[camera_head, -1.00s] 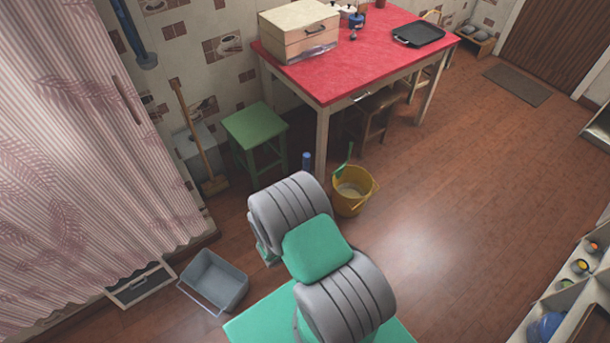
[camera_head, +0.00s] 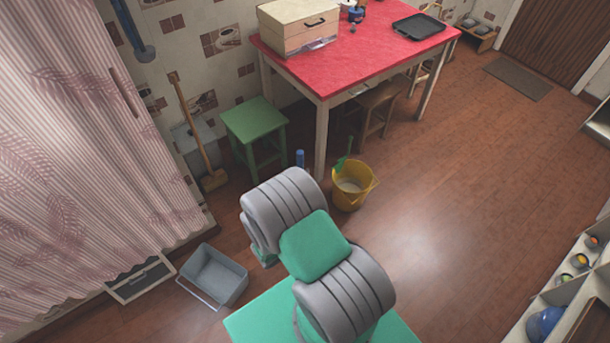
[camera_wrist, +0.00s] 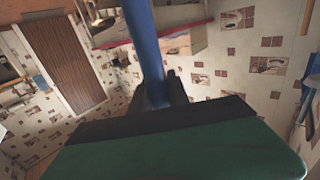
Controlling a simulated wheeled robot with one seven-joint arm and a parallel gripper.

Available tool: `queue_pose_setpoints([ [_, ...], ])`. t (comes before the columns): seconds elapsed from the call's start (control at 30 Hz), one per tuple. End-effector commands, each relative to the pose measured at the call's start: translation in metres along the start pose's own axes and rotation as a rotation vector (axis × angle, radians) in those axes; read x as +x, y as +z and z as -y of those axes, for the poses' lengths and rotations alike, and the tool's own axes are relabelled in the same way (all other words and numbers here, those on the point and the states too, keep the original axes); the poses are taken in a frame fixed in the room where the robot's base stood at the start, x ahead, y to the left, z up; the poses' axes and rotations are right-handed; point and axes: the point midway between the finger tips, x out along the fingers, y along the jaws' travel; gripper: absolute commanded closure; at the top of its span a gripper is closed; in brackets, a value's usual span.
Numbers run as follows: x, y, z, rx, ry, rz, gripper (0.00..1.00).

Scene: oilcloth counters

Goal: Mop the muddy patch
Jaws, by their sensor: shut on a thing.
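My gripper (camera_wrist: 158,92) shows in the wrist view as dark fingers closed around a blue pole (camera_wrist: 146,45), which looks like the mop's handle. The pole runs up and out of the top of that view. In the head view my own arm hides the gripper; a short blue upright end (camera_head: 300,158) shows just above the arm and may be the same handle. The mop's head is not in sight. I see no muddy patch on the visible floor; my arm and base cover part of it.
A yellow bucket (camera_head: 347,200) stands ahead by the leg of the red-topped table (camera_head: 360,55). A green stool (camera_head: 254,120), a broom (camera_head: 197,135) and a grey bin (camera_head: 228,290) are on the left. A shelf unit (camera_head: 545,297) is at the lower right. Floor between bucket and shelf is clear.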

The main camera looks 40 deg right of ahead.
Motion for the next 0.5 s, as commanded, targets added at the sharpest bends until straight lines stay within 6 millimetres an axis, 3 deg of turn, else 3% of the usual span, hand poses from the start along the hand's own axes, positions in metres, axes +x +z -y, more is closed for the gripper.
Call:
queue_pose_setpoints([
  [0.17, 0.001, -0.007, 0.001, 0.0, 0.0, -0.002, 1.0],
  [0.5, 0.001, -0.043, 0.001, 0.001, 0.0, -0.003, 1.0],
])
